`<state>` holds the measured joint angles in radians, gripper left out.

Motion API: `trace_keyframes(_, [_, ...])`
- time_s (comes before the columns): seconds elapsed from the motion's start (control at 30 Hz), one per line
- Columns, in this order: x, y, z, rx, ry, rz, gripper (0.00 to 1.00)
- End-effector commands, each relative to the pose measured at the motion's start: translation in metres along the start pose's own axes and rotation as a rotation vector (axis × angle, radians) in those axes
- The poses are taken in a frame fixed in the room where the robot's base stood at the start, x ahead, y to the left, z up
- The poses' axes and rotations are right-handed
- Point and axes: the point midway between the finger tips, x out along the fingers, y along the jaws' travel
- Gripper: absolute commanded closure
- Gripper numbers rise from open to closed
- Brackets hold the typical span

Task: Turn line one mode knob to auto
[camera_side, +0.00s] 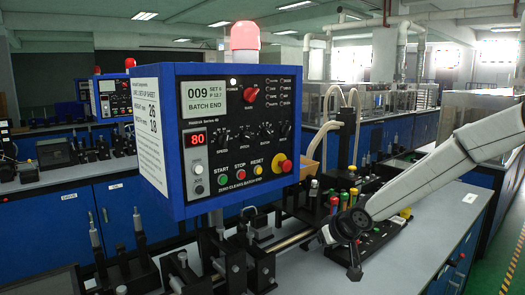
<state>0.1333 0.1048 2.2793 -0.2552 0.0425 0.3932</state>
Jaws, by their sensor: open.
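A blue control box (174,150) with a dark front panel fills the middle of the view. A red rotary knob (250,95) sits on the panel's upper part, right of the "BATCH END" display (207,98). Its surrounding labels are too small to read surely, and its pointer direction is hard to tell. Which line the box belongs to is not readable. Three black knobs, including the batch knob (267,131), sit below it. My gripper (354,270) is open and empty, pointing down at the lower right, well below and right of the panel, touching none of the knobs.
Green, red and yellow buttons and a red emergency stop (286,166) line the panel's bottom. A red lamp (245,38) tops the box. Black fixtures and coloured-cap parts (334,201) crowd the bench near my gripper. The grey bench (420,240) is clear at right.

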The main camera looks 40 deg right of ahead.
Motion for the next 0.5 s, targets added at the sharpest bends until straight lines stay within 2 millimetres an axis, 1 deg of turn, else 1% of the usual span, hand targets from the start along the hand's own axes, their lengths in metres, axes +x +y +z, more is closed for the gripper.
trace_keyframes(0.03, [0.003, 0.006, -0.03, 0.039, 0.081, -0.006, 0.48])
trace_keyframes(0.07, [0.004, 0.009, -0.048, 0.065, 0.129, -0.014, 0.48])
trace_keyframes(0.1, [0.004, 0.013, -0.071, 0.094, 0.195, -0.029, 0.48])
trace_keyframes(0.17, [0.003, 0.019, -0.105, 0.137, 0.287, -0.056, 0.48])
trace_keyframes(0.2, [0.001, 0.023, -0.126, 0.164, 0.347, -0.077, 0.48])
trace_keyframes(0.27, [-0.004, 0.03, -0.157, 0.2, 0.432, -0.114, 0.48])
trace_keyframes(0.3, [-0.008, 0.034, -0.177, 0.22, 0.486, -0.144, 0.48])
trace_keyframes(0.4, [-0.02, 0.044, -0.22, 0.262, 0.601, -0.221, 0.48])
trace_keyframes(0.5, [-0.032, 0.051, -0.251, 0.286, 0.683, -0.296, 0.48])
